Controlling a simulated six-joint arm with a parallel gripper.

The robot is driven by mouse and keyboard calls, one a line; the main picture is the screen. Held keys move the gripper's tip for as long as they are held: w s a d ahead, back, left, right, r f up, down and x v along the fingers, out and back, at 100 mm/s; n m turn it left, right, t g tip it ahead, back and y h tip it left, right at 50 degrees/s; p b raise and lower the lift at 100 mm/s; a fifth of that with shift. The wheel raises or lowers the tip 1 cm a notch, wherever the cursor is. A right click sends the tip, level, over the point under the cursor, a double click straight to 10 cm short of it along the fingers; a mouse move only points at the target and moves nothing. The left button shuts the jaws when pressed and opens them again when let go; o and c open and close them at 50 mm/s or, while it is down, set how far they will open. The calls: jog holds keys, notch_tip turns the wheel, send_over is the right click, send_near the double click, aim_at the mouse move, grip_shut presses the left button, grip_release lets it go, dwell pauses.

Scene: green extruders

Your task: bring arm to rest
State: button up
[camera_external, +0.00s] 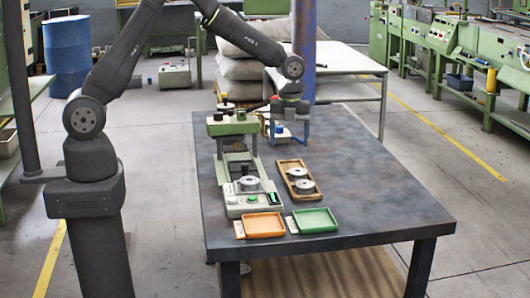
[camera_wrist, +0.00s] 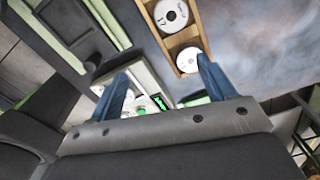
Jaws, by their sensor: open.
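My gripper (camera_external: 287,132) hangs at the end of my arm, above the far part of the dark table (camera_external: 380,190). In the wrist view its two blue fingers (camera_wrist: 162,95) stand wide apart with nothing held between them. In the external view a green press-like machine (camera_external: 236,125) stands on the table, left of my gripper. A wooden tray (camera_external: 283,168) with two pale discs (camera_external: 304,186) lies in front of my gripper; the wrist view shows the tray (camera_wrist: 172,42) and its discs (camera_wrist: 189,60) beyond the fingers.
An orange tray (camera_external: 264,225) and a green tray (camera_external: 315,220) lie at the table's front edge. A control box (camera_external: 250,198) with a green button sits behind the orange tray. A bluish post (camera_external: 304,45) and a white table (camera_external: 345,60) stand behind. The table's right side is clear.

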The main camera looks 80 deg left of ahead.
jog(key=w+a+f, duration=0.1)
jog(key=a, duration=0.2)
jog(key=w+a+f, duration=0.1)
jog(key=a+f, duration=0.1)
jog(key=a, duration=0.1)
jog(key=a+f, duration=0.2)
jog(key=a, duration=0.1)
jog(key=shift+w+f, duration=0.25)
jog(key=shift+w, duration=0.15)
dwell(1.7)
